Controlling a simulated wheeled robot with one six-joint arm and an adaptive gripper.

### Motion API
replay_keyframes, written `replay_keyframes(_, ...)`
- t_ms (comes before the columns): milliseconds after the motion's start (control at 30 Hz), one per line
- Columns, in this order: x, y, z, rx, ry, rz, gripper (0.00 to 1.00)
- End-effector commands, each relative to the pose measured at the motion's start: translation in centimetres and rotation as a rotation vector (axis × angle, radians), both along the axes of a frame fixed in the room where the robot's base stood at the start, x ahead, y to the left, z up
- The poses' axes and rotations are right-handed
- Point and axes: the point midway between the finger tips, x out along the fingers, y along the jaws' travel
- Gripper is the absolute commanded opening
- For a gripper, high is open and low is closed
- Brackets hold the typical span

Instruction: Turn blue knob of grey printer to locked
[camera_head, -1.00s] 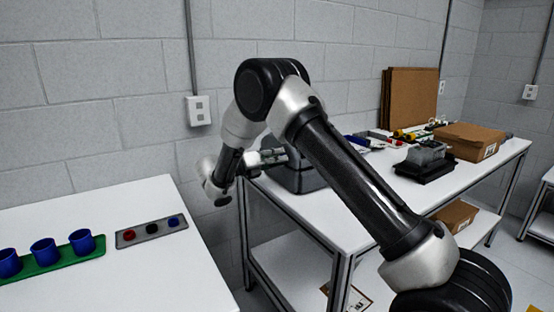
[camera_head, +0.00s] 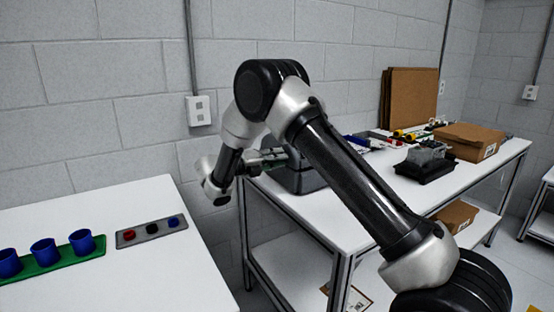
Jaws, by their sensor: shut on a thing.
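The grey printer (camera_head: 305,181) stands on the left end of the white table, partly covered by my arm. My gripper (camera_head: 284,157) is at the printer's left side, level with its upper part, pointing right towards it. It is shut on the blue knob. The knob itself is hidden behind the fingers and arm, so its angle cannot be seen.
A nearer white table (camera_head: 130,270) at left holds a green tray with blue cups (camera_head: 82,242) and a grey panel with coloured buttons (camera_head: 151,231). Behind my arm lie a black device (camera_head: 428,165) and a cardboard box (camera_head: 466,142).

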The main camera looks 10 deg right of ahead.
Motion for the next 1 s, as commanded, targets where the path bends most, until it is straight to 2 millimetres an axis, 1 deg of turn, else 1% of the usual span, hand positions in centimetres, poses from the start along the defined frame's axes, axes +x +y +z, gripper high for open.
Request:
replay_keyframes(67,0.0,0.1,0.0,0.000,0.000,0.002,0.00)
replay_keyframes(100,0.0,0.1,0.0,0.000,0.000,0.002,0.25)
replay_keyframes(167,0.0,0.1,0.0,0.000,0.000,0.002,0.36)
replay_keyframes(200,0.0,0.1,0.0,0.000,0.000,0.001,0.43)
replay_keyframes(233,0.0,0.1,0.0,0.000,0.000,0.001,0.45)
replay_keyframes(500,0.0,0.1,0.0,0.001,-0.001,0.001,0.45)
replay_keyframes(633,-0.2,0.9,0.0,0.000,-0.001,0.002,0.45)
replay_keyframes(767,-1.0,3.2,0.1,0.001,-0.001,0.005,0.45)
replay_keyframes(900,-2.0,6.3,0.2,0.002,-0.002,0.005,0.45)
replay_keyframes(1000,-2.7,8.3,0.3,0.001,-0.002,0.004,0.45)
